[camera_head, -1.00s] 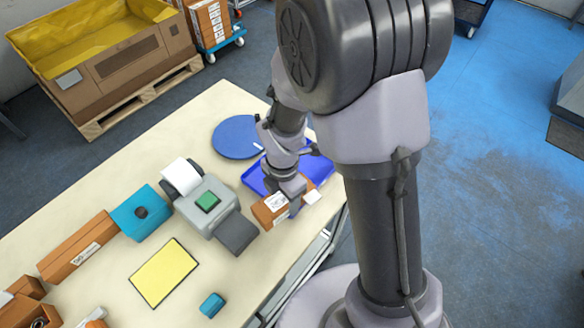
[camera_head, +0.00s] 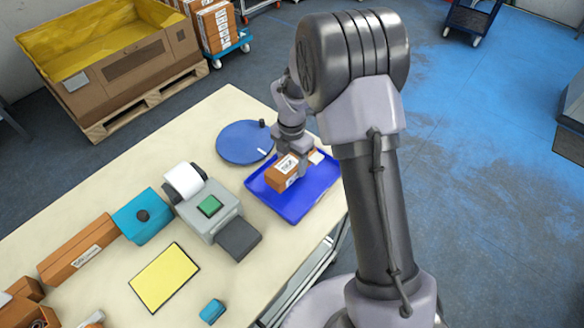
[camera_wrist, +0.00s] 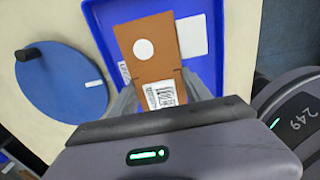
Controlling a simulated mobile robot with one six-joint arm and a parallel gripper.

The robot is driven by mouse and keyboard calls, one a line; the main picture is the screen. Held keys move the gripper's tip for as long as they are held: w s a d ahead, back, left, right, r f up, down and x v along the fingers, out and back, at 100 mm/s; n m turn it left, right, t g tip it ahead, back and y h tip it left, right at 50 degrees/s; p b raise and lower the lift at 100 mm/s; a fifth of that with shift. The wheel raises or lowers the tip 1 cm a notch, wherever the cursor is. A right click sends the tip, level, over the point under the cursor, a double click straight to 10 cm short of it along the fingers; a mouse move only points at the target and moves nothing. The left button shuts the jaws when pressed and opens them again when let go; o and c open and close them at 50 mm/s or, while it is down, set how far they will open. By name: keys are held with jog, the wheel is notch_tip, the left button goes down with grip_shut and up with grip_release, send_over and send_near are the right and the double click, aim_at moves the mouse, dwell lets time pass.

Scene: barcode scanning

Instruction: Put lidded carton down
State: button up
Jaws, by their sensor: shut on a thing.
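The lidded carton (camera_head: 283,173) is a brown box with white labels. My gripper (camera_head: 294,158) is shut on it and holds it over the blue tray (camera_head: 292,212). In the wrist view the carton (camera_wrist: 152,69) shows a round white spot and a barcode label, with the blue tray (camera_wrist: 112,26) behind it. I cannot tell whether the carton touches the tray floor.
A blue round disc (camera_head: 245,142) lies left of the tray. A grey label printer (camera_head: 210,209), a teal box (camera_head: 141,213) and a yellow mat (camera_head: 165,277) are on the table (camera_head: 110,258). A large brown crate (camera_head: 115,70) stands on the floor behind.

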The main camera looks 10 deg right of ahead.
aim_at(292, 168)
jog(key=shift+w+d, duration=0.1)
jog(key=shift+w, duration=0.2)
notch_tip(292, 168, down, 4)
jog(key=shift+r+b, duration=0.15)
jog(key=shift+b, duration=0.65)
jog(key=o, duration=1.3)
jog(key=shift+o, duration=0.2)
